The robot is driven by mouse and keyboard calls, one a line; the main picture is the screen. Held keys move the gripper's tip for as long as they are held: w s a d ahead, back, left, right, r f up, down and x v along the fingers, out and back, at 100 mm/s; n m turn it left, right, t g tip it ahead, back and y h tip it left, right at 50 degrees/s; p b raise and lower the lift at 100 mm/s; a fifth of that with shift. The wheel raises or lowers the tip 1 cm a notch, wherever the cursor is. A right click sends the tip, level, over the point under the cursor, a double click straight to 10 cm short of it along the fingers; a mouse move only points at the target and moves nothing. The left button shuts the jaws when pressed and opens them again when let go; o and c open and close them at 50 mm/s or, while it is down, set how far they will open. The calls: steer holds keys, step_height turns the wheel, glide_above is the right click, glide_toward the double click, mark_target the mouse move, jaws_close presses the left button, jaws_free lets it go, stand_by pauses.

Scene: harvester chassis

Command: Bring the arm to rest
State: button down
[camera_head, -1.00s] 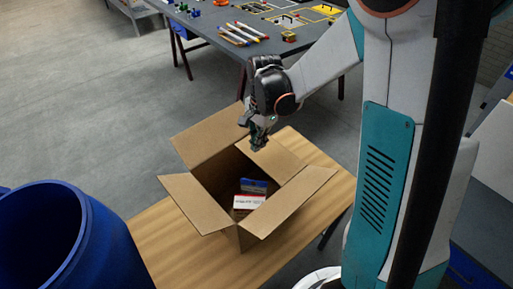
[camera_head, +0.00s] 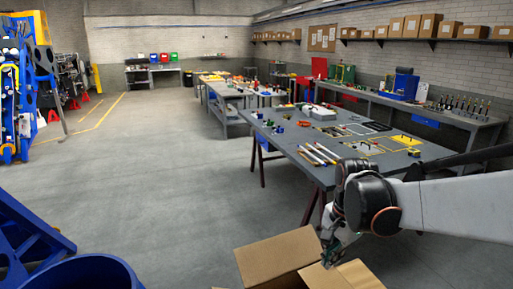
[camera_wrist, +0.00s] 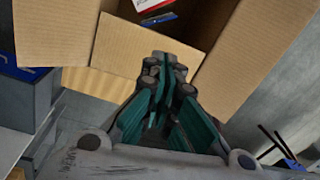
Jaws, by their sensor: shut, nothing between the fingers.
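My gripper (camera_head: 330,246) is at the lower right of the head view, at the end of my white arm, by the flaps of the open cardboard box (camera_head: 278,258). In the wrist view my gripper (camera_wrist: 166,62) points toward the box (camera_wrist: 128,47), its teal fingers closed together with nothing between them. A blue item (camera_wrist: 158,19) and a red and white packet (camera_wrist: 150,4) lie inside the box. In the head view the box's inside is out of the picture.
A grey table (camera_head: 300,137) with pens and small parts stands behind my arm. A blue barrel (camera_head: 80,274) is at the lower left. Workbenches (camera_head: 425,122) line the right wall. The grey floor at the left middle is clear.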

steer(key=s+f+n+t+b, duration=0.2)
steer(key=s+n+t+b, duration=0.1)
steer(key=s+n, duration=0.3)
steer(key=s+a+f+n+t+b, duration=0.1)
steer(key=s+f+n+t+b, duration=0.1)
steer(key=s+n+b, duration=0.3)
steer(key=shift+s+n+t+h+b, duration=0.35)
steer(key=shift+s+t+b, duration=0.3)
steer(key=shift+s, duration=1.1)
